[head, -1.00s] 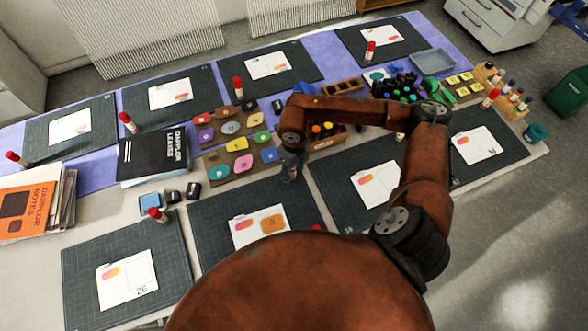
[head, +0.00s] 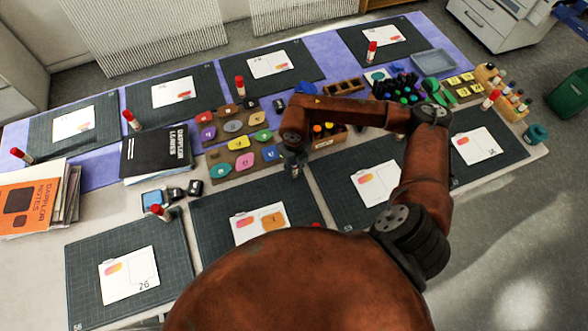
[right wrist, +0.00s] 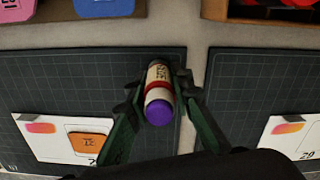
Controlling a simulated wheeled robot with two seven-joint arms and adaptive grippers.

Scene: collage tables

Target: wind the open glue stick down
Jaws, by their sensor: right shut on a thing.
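The open glue stick (right wrist: 159,92) shows in the right wrist view, with a pale labelled barrel, a red band and bare purple glue at its near end. My right gripper (right wrist: 160,88) is shut on it, one dark green finger on each side, above a dark cutting mat (right wrist: 62,70). In the head view my right gripper (head: 294,166) hangs over the back part of the middle front mat (head: 213,213); the stick is too small there to make out. My left gripper is not in view.
Several red-capped glue sticks stand on the tables, one (head: 160,212) by the ink pads. Trays of coloured pieces (head: 240,143) and a wooden box (head: 327,142) lie close behind the gripper. A card (head: 260,222) lies on the mat in front.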

